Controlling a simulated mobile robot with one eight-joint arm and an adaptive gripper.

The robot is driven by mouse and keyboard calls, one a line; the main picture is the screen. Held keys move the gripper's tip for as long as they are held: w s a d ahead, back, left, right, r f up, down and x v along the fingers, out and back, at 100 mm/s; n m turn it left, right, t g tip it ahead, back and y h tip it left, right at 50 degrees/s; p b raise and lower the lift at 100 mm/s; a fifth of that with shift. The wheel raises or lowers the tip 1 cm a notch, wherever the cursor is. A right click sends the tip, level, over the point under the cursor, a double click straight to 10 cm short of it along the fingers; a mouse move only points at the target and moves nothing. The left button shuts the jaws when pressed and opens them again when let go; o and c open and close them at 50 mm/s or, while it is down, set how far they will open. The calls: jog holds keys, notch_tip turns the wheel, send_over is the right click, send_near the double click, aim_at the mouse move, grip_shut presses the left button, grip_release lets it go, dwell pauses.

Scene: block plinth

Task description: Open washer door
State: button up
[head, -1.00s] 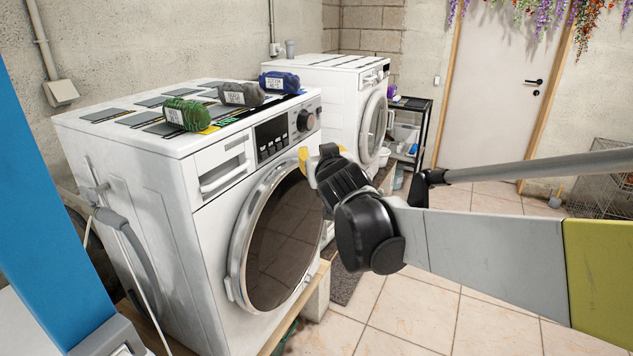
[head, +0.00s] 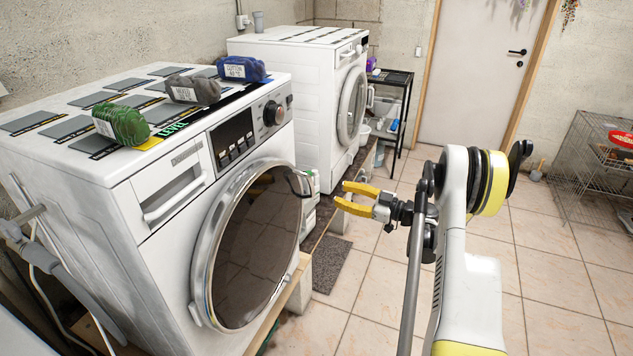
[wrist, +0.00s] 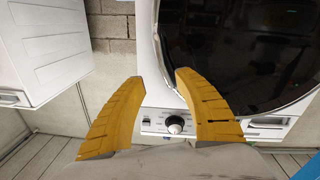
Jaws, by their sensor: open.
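The near white washer (head: 165,155) has a round dark-glass door (head: 258,250) with a silver rim. The door looks shut. Its handle (head: 304,184) is on the rim's right side, in the head view. My gripper (head: 342,195) is open and empty, its yellow fingers pointing left towards the handle with a gap between. In the wrist view, which looks upside down, my gripper (wrist: 158,77) is spread in front of the washer. The dark door (wrist: 235,40) is at upper right, and the control knob (wrist: 174,124) shows between the fingers. I cannot make out the handle there.
A second white machine (head: 295,105) stands behind the washer. Green (head: 121,123), grey (head: 193,89) and blue (head: 241,69) bundles lie on the washer top. A black shelf (head: 391,105) and a wire rack (head: 595,155) stand farther back. The tiled floor at right is open.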

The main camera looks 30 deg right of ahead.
aim_at(312, 187)
jog(key=b+x, duration=0.3)
jog(key=x, duration=0.7)
jog(key=shift+w+a+f, duration=0.1)
jog(key=shift+w+a, duration=0.1)
jog(key=shift+a, duration=0.1)
grip_shut()
